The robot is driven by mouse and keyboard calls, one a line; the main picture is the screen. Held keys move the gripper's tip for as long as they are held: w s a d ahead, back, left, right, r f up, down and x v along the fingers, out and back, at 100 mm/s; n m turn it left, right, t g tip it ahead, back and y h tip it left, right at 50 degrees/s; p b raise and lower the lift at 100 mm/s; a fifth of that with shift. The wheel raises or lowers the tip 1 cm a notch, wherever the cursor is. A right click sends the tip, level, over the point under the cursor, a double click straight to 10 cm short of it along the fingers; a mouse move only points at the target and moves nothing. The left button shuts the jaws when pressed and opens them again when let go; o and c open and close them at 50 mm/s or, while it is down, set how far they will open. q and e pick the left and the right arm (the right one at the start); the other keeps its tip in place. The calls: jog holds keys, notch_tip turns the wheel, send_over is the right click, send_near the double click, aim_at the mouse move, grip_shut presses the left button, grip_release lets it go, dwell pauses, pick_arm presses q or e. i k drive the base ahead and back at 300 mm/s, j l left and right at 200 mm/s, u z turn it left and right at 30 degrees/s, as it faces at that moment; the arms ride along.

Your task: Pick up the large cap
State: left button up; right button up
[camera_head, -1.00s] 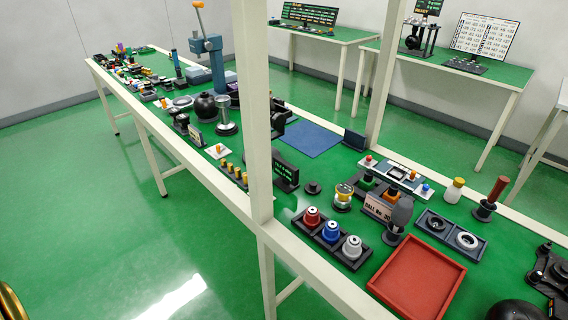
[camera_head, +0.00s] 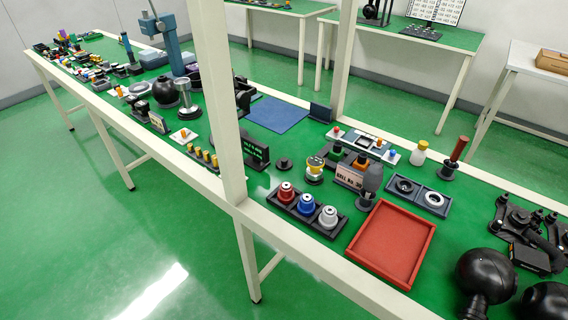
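I cannot tell for sure which part is the large cap. A dark tray (camera_head: 334,231) holds a red-topped (camera_head: 286,192), a blue-topped (camera_head: 306,204) and a silver (camera_head: 328,217) cap-like part in a row. A two-slot grey tray (camera_head: 419,196) holds a dark ring-shaped part (camera_head: 404,186) and a pale ring (camera_head: 432,199). A small black round part (camera_head: 285,164) lies alone on the green bench.
An empty red tray (camera_head: 393,245) lies near the bench's front edge. Black ball-shaped parts (camera_head: 484,277) are at its right. A pale upright post (camera_head: 220,100) rises from the front edge. A grey rounded piece (camera_head: 371,180) stands behind the red tray. Floor in front is clear.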

aim_at(283, 164)
jog(key=i+j+z, duration=0.3)
jog(key=i+j, duration=0.15)
jog(key=i+j+z, duration=0.35)
jog(key=j, duration=0.25)
